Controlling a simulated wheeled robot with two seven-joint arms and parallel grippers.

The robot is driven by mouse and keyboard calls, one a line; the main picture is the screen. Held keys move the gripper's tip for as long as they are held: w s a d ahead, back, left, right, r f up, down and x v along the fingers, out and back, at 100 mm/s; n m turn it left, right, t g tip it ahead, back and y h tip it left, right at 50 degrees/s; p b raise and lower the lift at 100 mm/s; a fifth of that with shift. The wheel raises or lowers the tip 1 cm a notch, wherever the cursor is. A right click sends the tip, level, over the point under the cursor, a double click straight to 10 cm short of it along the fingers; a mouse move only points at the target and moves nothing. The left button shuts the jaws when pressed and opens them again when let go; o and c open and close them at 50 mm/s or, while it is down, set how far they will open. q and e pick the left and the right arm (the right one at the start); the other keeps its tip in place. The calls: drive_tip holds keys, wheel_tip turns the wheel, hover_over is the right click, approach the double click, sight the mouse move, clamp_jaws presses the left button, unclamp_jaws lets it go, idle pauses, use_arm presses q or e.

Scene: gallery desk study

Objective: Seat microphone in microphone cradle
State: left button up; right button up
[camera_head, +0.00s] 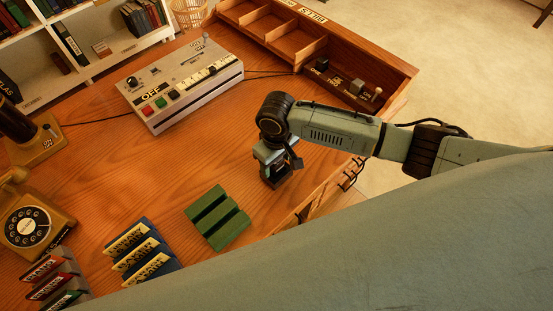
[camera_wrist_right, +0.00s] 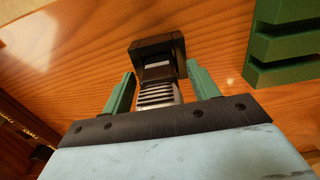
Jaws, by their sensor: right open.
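A small dark block with a ribbed silver part (camera_wrist_right: 158,95), which I take to be the microphone, shows between the green fingers of my right gripper (camera_wrist_right: 160,72) in the right wrist view. The fingers stand apart, with a gap visible on each side of it. In the head view my right gripper (camera_head: 274,160) points down over the desk near its front edge, and a dark shape shows under it. I cannot tell for sure which thing is the microphone cradle. A green slotted block (camera_head: 217,217) lies left of the gripper; part of it also shows in the right wrist view (camera_wrist_right: 283,42). My left gripper is out of view.
A grey control box (camera_head: 180,82) with buttons stands at the back. A wooden compartment tray (camera_head: 385,68) is at the back right. A rotary telephone (camera_head: 35,225) and labelled card racks (camera_head: 142,252) are at the left. The desk middle (camera_head: 140,175) is clear.

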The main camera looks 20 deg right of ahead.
wheel_tip(320, 180, up, 12)
drive_tip(key=shift+r+p, duration=0.15)
drive_tip(key=shift+p, duration=0.7)
